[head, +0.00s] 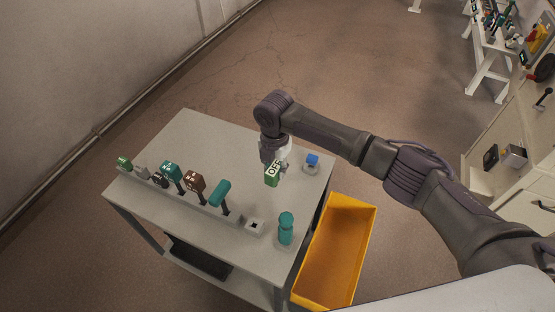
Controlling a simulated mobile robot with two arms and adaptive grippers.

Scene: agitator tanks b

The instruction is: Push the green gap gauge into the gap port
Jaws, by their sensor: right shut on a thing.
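My right gripper (270,158) is over the right half of the grey table (190,130). It is shut on a green block with white lettering, the green gap gauge (271,177). The lettering is too small to read surely. The gauge looks held above the tabletop, its lower end not clear. A small pale block with a dark square hole, which looks like the gap port (255,226), sits near the table's front edge, below and left of the gauge in the picture. The gauge and this block are apart. My left gripper is not in view.
A rack along the table's front left holds several handled tools, including a teal one (221,192) and a brown one (194,181). A teal bottle-like item (286,228) stands right of the port. A blue-topped item (312,160) stands behind. A yellow bin (335,250) is beside the table.

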